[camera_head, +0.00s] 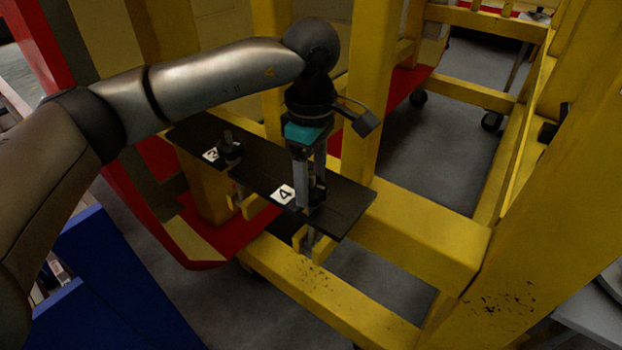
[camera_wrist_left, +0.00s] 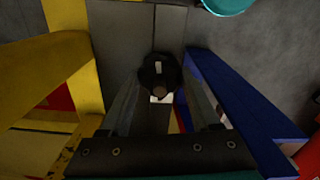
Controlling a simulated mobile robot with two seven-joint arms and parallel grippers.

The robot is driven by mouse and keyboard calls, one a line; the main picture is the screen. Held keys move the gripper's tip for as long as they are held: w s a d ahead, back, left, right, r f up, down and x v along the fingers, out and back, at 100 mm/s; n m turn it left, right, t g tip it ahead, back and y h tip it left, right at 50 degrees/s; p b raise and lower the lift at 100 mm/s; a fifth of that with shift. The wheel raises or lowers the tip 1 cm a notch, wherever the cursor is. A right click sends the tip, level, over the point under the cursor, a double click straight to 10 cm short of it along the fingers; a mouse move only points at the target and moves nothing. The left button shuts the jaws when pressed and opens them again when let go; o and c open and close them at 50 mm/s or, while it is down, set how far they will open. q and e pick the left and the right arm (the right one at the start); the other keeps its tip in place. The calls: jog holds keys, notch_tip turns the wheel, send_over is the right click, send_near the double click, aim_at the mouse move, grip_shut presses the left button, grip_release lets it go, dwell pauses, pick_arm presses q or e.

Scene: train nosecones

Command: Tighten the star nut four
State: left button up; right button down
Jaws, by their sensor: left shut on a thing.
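My left gripper (camera_head: 310,195) points straight down at the black plate (camera_head: 348,200), right beside the white label 4 (camera_head: 283,194). Its fingers are shut on star nut four, which they mostly hide in the head view. In the left wrist view the star nut four (camera_wrist_left: 160,72) is a dark round knob with a brownish stud end, between the fingertips of the gripper (camera_wrist_left: 160,85). Part of a white label (camera_wrist_left: 162,98) shows beside the nut. My right gripper is in neither view.
Another dark star nut (camera_head: 229,150) stands on the plate beside another label (camera_head: 211,155). Yellow frame beams (camera_head: 425,235) surround the plate below and to the right. A blue panel (camera_head: 115,285) stands at lower left. Grey floor shows between the beams.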

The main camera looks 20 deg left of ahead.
pick_arm(q)
jog(key=shift+r, duration=0.1)
jog(key=o, duration=1.4)
notch_tip(320, 180, up, 15)
jog(key=shift+r+p, duration=0.1)
jog(key=shift+p, duration=0.7)
